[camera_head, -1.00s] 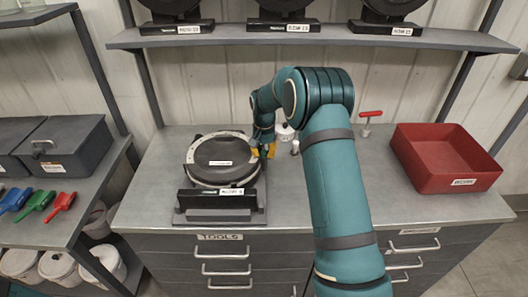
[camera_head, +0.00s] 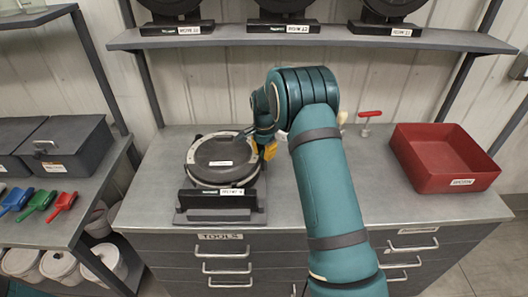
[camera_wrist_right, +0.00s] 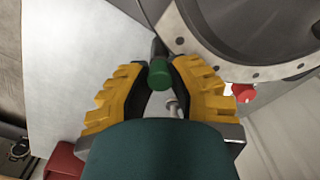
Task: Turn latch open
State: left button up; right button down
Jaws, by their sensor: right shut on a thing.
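The seed meter (camera_head: 205,172) is a round dark-lidded housing with a pale bolted rim, on a stand at the left of the bench. Its rim also shows at the top right of the right wrist view (camera_wrist_right: 235,72). A latch with a green knob (camera_wrist_right: 160,75) stands beside the rim. My right gripper (camera_head: 269,150) is at the right side of the meter. In the right wrist view its yellow fingers (camera_wrist_right: 159,80) are on both sides of the green knob, shut on it. The knob is hidden in the head view. My left gripper is not in view.
A red bin (camera_head: 435,178) stands at the right of the bench, with a red T-handle (camera_head: 369,114) near it. A small red knob (camera_wrist_right: 243,92) is near the meter rim. A shelf with scoops (camera_head: 40,205) is at the left. Bench front is clear.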

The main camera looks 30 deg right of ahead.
dwell(0.3)
jog(key=c, duration=0.8)
grip_release()
notch_tip(320, 180, up, 12)
jog(key=shift+s+f, duration=0.1)
